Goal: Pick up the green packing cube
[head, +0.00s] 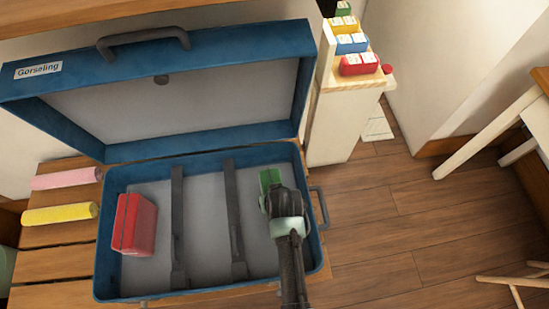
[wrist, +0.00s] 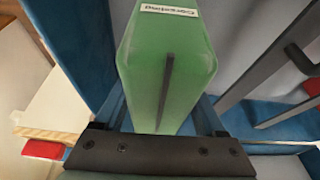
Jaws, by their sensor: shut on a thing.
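The green packing cube (head: 270,179) is at the far end of the right compartment of the open blue suitcase (head: 103,245), mostly hidden behind my gripper (head: 272,190) in the head view. In the wrist view the green packing cube (wrist: 165,65) fills the middle, with a white label on its top and a dark strip on its face. My gripper (wrist: 165,125) is shut on it, a finger on each side. I cannot tell whether the cube touches the suitcase floor.
A red packing cube (head: 134,224) lies in the suitcase's left compartment. Two dark straps (head: 178,220) divide the inside. A pink roll (head: 66,178) and yellow roll (head: 60,214) lie left on the slatted bench (head: 50,263). A shelf (head: 335,125) behind holds red, blue, yellow and green cubes.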

